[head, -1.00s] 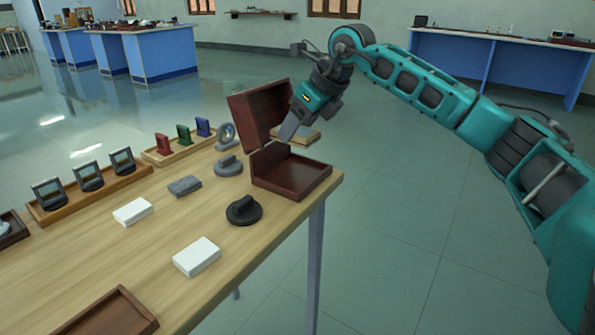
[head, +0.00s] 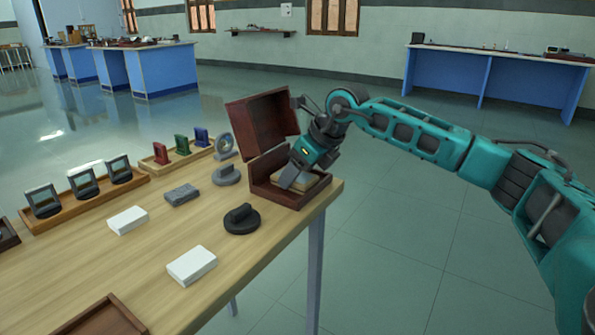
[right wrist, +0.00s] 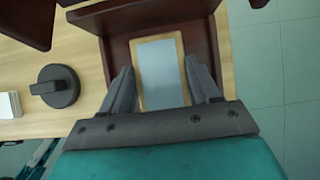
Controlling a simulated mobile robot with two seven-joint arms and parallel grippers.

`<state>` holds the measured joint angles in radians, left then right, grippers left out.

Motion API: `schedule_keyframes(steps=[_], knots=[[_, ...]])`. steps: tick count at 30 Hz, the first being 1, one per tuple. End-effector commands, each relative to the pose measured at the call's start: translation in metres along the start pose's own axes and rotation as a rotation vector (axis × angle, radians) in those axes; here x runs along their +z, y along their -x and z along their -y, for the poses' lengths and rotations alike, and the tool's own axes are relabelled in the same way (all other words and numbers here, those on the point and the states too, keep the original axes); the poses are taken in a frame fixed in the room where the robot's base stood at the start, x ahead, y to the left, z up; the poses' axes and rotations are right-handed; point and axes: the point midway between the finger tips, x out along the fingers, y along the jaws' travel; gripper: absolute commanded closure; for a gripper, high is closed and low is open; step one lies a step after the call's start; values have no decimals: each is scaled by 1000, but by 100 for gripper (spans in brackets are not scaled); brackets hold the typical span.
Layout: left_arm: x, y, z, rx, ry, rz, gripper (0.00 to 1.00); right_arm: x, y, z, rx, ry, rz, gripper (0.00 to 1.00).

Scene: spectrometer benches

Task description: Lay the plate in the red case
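The red case (head: 284,199) stands open at the table's right end, its lid (head: 262,122) raised at the back. The plate, a grey panel in a light wooden frame (head: 309,181), is inside the case's walls. I cannot tell whether it touches the floor. My right gripper (head: 289,183) reaches down into the case from the right. My left gripper is not in view.
A black round knobbed piece (head: 242,219) stands just in front of the case, and a grey one (head: 227,175) to its left. White blocks (head: 192,265) and a grey block (head: 182,195) lie on the table. The floor to the right is free.

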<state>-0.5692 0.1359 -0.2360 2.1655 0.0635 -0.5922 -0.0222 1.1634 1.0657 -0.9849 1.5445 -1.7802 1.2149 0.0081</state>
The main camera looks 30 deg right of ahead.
Motion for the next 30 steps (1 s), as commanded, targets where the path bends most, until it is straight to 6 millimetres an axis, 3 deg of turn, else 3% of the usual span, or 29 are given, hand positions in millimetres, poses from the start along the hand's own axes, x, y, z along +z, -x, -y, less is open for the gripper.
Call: schedule_keyframes(steps=[8,17,20,30], knots=[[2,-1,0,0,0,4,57,0,0,0,1,0,0,13],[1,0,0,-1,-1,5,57,2,4,0,0,0,1,13],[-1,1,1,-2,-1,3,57,2,16,0,0,1,1,13],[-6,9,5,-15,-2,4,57,2,87,1,-2,0,1,13]])
